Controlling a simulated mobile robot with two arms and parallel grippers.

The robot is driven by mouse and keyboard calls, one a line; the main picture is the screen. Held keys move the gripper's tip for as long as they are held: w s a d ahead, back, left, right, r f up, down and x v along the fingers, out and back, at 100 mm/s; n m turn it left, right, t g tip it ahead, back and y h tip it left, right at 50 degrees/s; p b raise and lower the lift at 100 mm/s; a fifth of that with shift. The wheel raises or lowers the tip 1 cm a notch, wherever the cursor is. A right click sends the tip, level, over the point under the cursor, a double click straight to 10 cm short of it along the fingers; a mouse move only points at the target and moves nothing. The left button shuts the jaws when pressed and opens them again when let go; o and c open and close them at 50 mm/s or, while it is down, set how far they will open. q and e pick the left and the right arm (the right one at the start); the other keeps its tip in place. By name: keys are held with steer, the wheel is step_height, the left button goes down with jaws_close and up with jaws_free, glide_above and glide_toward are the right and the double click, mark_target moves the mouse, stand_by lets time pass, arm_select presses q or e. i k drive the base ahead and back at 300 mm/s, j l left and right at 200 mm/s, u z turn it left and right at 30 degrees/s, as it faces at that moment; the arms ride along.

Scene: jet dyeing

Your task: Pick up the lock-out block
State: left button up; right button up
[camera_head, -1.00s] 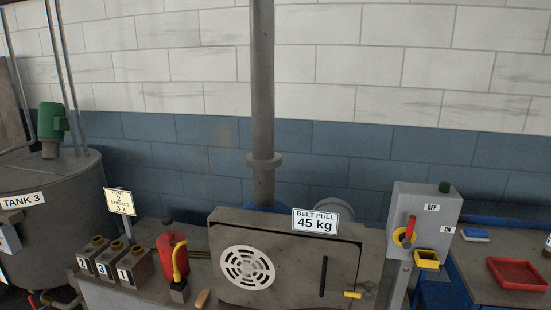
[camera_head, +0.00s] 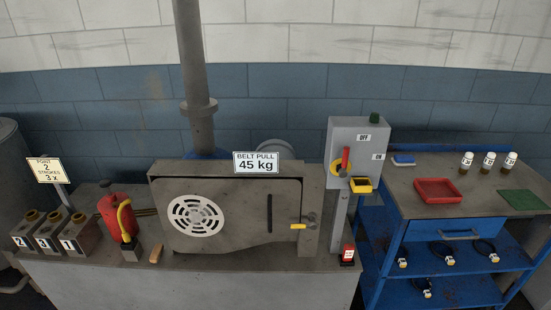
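No gripper of mine shows in the view. A small red block with a pale label and a dark base (camera_head: 347,253) stands at the right end of the machine's top, below the grey switch box (camera_head: 346,146); it looks most like the lock-out block, though I cannot read its label. The switch box carries a red handle on a yellow disc (camera_head: 341,168), between OFF and ON labels. A yellow piece with a dark opening (camera_head: 361,185) sits at the box's lower right corner; I cannot tell whether that is the block instead.
A blue cart (camera_head: 393,228) stands right of the machine, with a red tray (camera_head: 438,191), several dark-bottomed bottles, a green mat (camera_head: 522,200) and small black-and-yellow items on its shelf. A red canister (camera_head: 115,215) and numbered blocks (camera_head: 47,229) stand at left. A pipe (camera_head: 192,70) rises behind the machine.

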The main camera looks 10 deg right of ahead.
mark_target(349, 249)
steer(key=i+l, duration=0.1)
steer(key=l, duration=0.7)
steer(key=i+l+z, duration=0.1)
steer(key=l, duration=0.3)
steer(key=i+l, duration=0.15)
steer(key=l, duration=0.25)
steer(key=i+l, duration=0.1)
steer(key=l, duration=0.3)
steer(key=z, duration=0.05)
